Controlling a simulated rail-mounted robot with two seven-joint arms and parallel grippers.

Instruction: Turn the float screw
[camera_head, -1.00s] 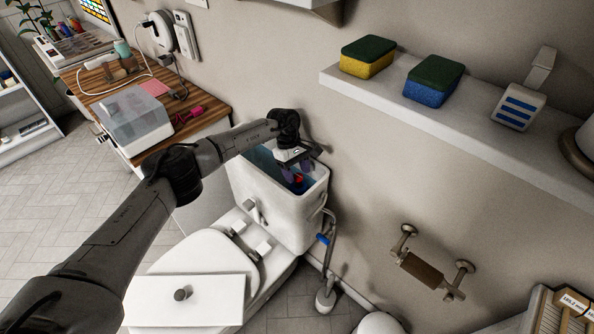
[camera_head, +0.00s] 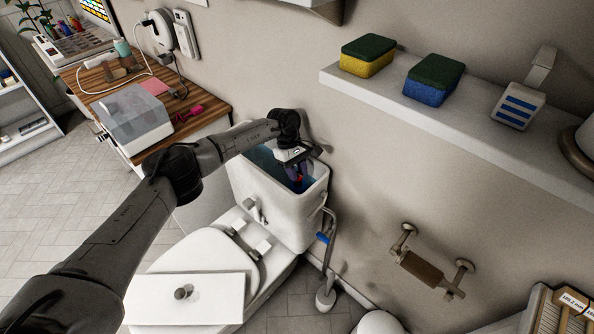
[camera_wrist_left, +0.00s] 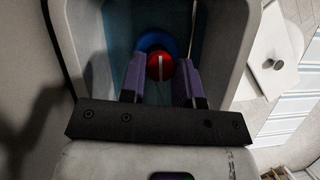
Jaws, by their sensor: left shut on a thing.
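The float screw shows in the left wrist view as a red round knob (camera_wrist_left: 160,67) with a pale slot line across it. A blue round part (camera_wrist_left: 157,42) sits behind it, inside the open toilet tank (camera_wrist_left: 238,50). My left gripper (camera_wrist_left: 160,78) has its purple fingers on both sides of the red knob, shut on it. In the head view my left gripper (camera_head: 297,172) reaches down into the open tank (camera_head: 309,208), and the knob is mostly hidden by it there. My right gripper is not in view.
The tank lid (camera_head: 215,300) lies on the closed toilet seat (camera_head: 190,252). A shelf (camera_head: 450,120) with sponges juts from the wall at upper right. A wooden-topped counter (camera_head: 205,90) stands left of the tank. A hose with a blue handle (camera_head: 323,238) hangs at the tank's right.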

